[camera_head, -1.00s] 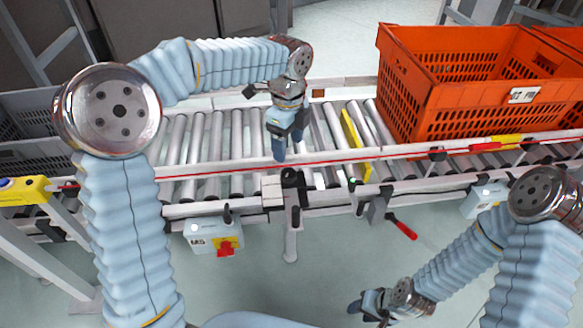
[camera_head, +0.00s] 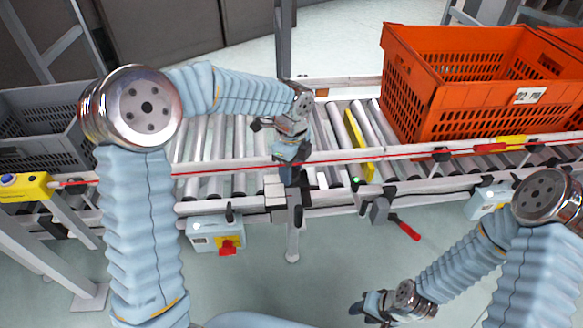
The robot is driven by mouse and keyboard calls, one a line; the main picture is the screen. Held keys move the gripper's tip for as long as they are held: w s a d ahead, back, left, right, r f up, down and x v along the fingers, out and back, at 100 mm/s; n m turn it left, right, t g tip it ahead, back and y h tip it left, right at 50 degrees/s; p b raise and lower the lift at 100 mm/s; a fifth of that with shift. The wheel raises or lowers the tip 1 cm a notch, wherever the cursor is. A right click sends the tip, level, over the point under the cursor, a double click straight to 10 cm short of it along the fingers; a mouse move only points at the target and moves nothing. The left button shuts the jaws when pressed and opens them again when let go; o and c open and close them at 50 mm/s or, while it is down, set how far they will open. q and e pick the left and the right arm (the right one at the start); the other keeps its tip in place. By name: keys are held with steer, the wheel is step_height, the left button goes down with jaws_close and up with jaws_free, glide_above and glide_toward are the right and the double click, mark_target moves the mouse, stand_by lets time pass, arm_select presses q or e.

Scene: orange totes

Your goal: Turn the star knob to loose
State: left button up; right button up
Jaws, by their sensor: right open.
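My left gripper (camera_head: 286,175) comes down over the conveyor's front rail, its fingers pointing down at the black clamp part (camera_head: 294,197) by the grey block. The fingers overlap that part in the picture, and I cannot tell whether they touch it. The star knob cannot be made out clearly; it may be behind the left gripper there. Whether the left fingers are open or shut cannot be seen. My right gripper (camera_head: 362,304) is open and empty, low over the floor in front of the conveyor.
The roller conveyor (camera_head: 234,150) runs across the view. An orange tote (camera_head: 440,112) stands on it at the right, a grey crate (camera_head: 40,125) at the left. A switch box (camera_head: 214,232) with a red knob and a red-handled lever (camera_head: 406,229) hang at the front.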

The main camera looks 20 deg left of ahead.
arm_select(q)
steer(key=c, duration=0.6)
steer(key=shift+o, duration=0.2)
steer(key=shift+n, duration=0.4)
steer(key=n, duration=0.4)
steer(key=shift+n, duration=0.4)
steer(key=n, duration=0.5)
steer(key=shift+b, duration=0.3)
steer(key=n, duration=0.6)
steer(key=shift+n, duration=0.4)
steer(key=n, duration=0.6)
steer(key=shift+n, duration=0.4)
